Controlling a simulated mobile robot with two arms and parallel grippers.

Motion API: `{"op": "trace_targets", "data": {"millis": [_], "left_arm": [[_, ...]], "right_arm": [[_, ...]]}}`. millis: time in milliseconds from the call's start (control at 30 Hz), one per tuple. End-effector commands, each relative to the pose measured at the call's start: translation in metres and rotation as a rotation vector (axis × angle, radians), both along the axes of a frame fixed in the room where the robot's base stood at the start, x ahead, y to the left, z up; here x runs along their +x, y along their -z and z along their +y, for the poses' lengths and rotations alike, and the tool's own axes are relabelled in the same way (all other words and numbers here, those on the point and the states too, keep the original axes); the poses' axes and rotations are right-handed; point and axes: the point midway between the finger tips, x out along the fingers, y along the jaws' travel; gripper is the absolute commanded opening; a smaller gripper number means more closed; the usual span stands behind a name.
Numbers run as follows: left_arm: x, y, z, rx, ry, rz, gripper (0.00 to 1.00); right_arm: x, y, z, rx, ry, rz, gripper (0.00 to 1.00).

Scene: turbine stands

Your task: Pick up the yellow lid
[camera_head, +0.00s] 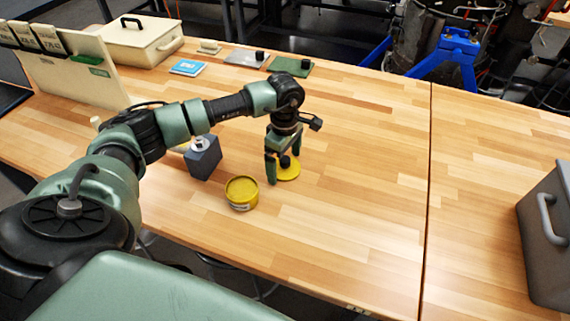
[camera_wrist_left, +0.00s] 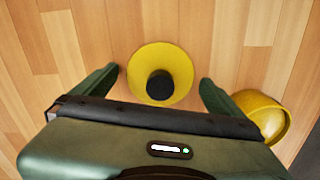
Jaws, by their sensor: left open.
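The yellow lid (camera_head: 289,172) is a flat round disc with a black knob, lying on the wooden table. It also shows in the left wrist view (camera_wrist_left: 177,62), with its knob near the middle. My left gripper (camera_head: 277,169) is open and points down over the lid. In the left wrist view its two fingers (camera_wrist_left: 158,76) stand on either side of the lid, with the knob between them. The fingers hide part of the lid in the head view. A round yellow container (camera_head: 242,193) stands beside the lid. My right gripper is not in view.
A dark grey block (camera_head: 203,158) stands left of the gripper, partly behind my arm. Small lids and plates (camera_head: 290,66) lie at the back. A beige box (camera_head: 139,40) is at the back left, a grey case (camera_head: 548,235) at the right.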

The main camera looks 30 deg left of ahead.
Motion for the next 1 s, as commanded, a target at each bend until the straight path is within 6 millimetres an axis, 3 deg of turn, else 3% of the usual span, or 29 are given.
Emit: {"op": "trace_targets", "data": {"millis": [100,433,767,1000], "left_arm": [[0.0,0.0,0.0,0.0,0.0,0.0,0.97],[0.0,0.0,0.0,-0.001,0.0,-0.001,0.07],[0.001,-0.004,0.0,-0.001,0.0,-0.002,0.06],[0.001,-0.032,0.0,-0.001,0.0,-0.007,0.06]], "right_arm": [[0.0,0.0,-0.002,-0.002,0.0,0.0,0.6],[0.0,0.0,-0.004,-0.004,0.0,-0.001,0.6],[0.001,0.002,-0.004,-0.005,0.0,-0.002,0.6],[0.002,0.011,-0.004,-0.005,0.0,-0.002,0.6]]}}
